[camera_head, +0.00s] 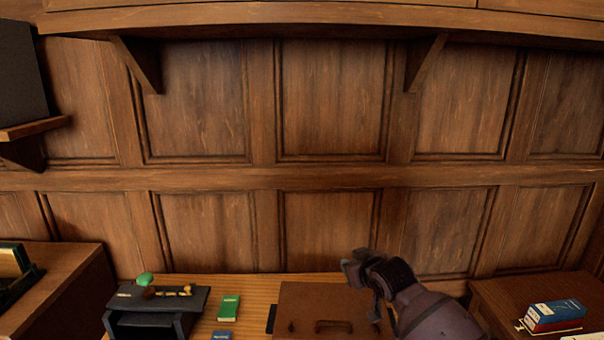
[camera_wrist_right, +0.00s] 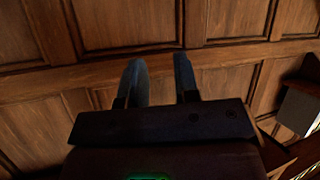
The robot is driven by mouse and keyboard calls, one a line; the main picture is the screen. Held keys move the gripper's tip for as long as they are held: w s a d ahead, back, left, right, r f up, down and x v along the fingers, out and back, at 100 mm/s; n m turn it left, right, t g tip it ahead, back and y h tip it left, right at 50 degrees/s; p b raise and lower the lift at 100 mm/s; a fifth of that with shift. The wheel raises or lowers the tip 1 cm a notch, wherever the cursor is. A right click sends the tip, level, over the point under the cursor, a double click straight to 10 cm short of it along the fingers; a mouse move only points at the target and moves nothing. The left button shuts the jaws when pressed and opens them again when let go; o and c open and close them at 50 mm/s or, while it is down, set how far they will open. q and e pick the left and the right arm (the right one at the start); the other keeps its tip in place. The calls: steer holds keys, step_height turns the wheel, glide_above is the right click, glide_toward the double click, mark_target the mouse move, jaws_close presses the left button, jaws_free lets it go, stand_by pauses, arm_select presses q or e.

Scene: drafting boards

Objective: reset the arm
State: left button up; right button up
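My right arm (camera_head: 430,310) comes in from the lower right in the head view, with its gripper (camera_head: 352,268) raised in front of the wall, above the right part of the brown case. In the right wrist view the two fingers of the right gripper (camera_wrist_right: 161,75) point up toward the wood-panelled wall. They stand apart with a gap between them and hold nothing. My left arm and left gripper are not in view.
A wooden desk (camera_head: 257,290) holds a black stand (camera_head: 150,318), a green box (camera_head: 229,308), a blue box (camera_head: 222,335) and a brown case (camera_head: 300,305) with a handle. A blue-and-red box (camera_head: 555,314) lies on the right cabinet (camera_head: 500,293). A shelf (camera_head: 280,18) runs above.

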steer(key=s+d+f+m+h, duration=0.1)
steer(key=s+d+f, duration=0.4)
steer(key=s, duration=0.8)
steer(key=s+d+f+m+h+b, duration=0.1)
steer(key=s+d+f, duration=0.4)
steer(key=s+f, duration=0.5)
steer(key=s+d+f+m+h, duration=0.2)
steer(key=s+d+f, duration=0.3)
steer(key=s, duration=1.2)
step_height(320, 180, down, 3)
steer(key=shift+f+h, duration=0.1)
steer(key=shift+h, duration=0.2)
steer(key=shift+o, duration=0.3)
